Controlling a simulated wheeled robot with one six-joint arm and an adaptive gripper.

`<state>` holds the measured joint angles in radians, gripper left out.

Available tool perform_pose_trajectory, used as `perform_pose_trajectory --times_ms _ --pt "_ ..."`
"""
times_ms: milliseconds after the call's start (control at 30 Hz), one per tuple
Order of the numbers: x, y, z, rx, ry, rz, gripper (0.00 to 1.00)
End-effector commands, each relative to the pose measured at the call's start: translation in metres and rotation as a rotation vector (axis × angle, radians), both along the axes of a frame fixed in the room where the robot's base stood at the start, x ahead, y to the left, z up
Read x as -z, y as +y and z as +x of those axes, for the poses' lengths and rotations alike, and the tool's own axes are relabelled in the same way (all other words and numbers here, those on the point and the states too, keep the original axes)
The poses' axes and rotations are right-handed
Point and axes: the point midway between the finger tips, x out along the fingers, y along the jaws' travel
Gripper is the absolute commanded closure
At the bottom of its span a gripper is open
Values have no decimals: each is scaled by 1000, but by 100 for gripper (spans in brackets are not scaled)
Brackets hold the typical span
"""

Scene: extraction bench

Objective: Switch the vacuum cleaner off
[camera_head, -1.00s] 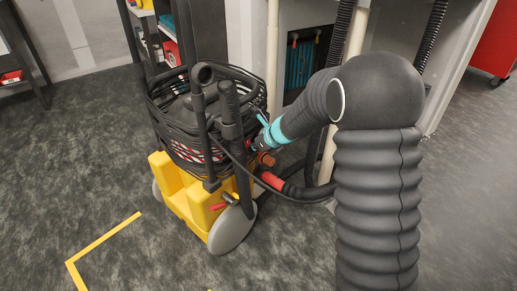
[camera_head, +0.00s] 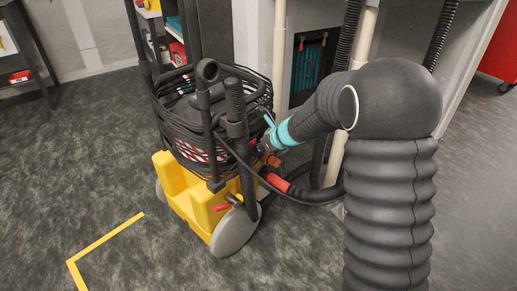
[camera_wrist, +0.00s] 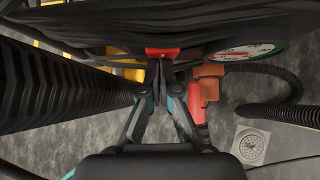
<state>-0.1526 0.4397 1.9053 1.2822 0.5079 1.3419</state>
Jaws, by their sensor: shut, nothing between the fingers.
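The vacuum cleaner (camera_head: 185,205) stands on the floor left of centre in the head view, with a yellow wheeled base and a dark body wrapped in black cable. In the wrist view my gripper (camera_wrist: 161,62) is shut and empty. Its fingertips are at a red switch (camera_wrist: 162,53) on the dark body, touching it or very close; I cannot tell which. The switch is hidden in the head view.
A red-ended black hose (camera_head: 300,193) leaves the cleaner beside my gripper; its orange fitting (camera_wrist: 208,80) is right of the fingers. Open floor (camera_head: 70,170) lies left.

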Motion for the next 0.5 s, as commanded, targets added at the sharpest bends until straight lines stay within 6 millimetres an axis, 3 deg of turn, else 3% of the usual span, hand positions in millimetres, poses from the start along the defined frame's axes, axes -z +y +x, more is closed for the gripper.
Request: perform_pose_trajectory --times_ms 200,500 --pt "-18 3 2 -3 -9 7 100" --pt "-20 3 2 -1 -9 7 100"
